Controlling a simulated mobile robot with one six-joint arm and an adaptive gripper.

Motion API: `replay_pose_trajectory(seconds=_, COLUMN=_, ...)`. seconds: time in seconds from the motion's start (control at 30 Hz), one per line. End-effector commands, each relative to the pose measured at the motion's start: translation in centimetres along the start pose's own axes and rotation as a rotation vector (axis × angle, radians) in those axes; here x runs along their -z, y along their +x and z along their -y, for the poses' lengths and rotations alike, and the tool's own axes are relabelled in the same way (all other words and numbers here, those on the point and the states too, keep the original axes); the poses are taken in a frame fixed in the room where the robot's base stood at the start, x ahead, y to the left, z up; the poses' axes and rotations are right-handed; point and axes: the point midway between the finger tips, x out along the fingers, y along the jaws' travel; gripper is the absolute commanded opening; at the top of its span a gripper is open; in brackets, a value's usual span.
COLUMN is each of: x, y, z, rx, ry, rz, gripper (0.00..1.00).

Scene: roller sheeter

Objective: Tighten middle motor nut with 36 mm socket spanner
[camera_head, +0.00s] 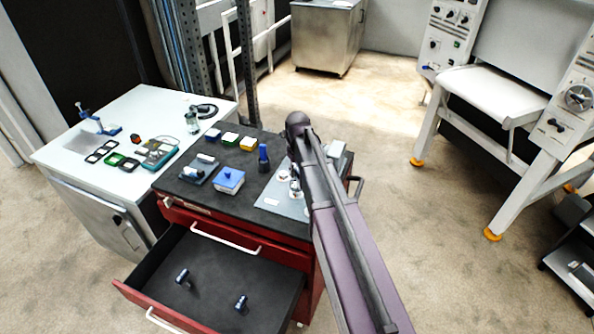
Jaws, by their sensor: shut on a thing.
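My arm rises from the bottom right to a rounded dark joint above the red tool cart (283,235). My gripper is not clearly visible, and what it holds cannot be seen. Two small metallic and dark socket-like pieces, one on the left (182,276) and one on the right (241,304), lie apart in the cart's open drawer (212,272). A dark blue upright piece (263,157) stands on the cart top. I cannot tell whether any of these is the 36 mm socket spanner. The middle motor nut is not identifiable in this view.
The cart top also carries a blue-and-white box (228,180) and a grey mat (270,198) partly behind my arm. A white cabinet (85,180) stands on the left. The white-framed machine (505,100) is at the right, with open floor (395,190) between it and the cart.

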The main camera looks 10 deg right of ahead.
Motion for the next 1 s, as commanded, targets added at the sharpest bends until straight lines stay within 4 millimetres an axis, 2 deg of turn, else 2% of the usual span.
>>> replay_pose_trajectory(seconds=0.7, x=0.0, y=-4.5, z=0.0, rx=0.000, ry=0.000, rz=0.000, gripper=0.00)
replay_pose_trajectory(seconds=1.0, x=0.0, y=-5.0, z=0.0, rx=0.000, ry=0.000, rz=0.000, gripper=0.00)
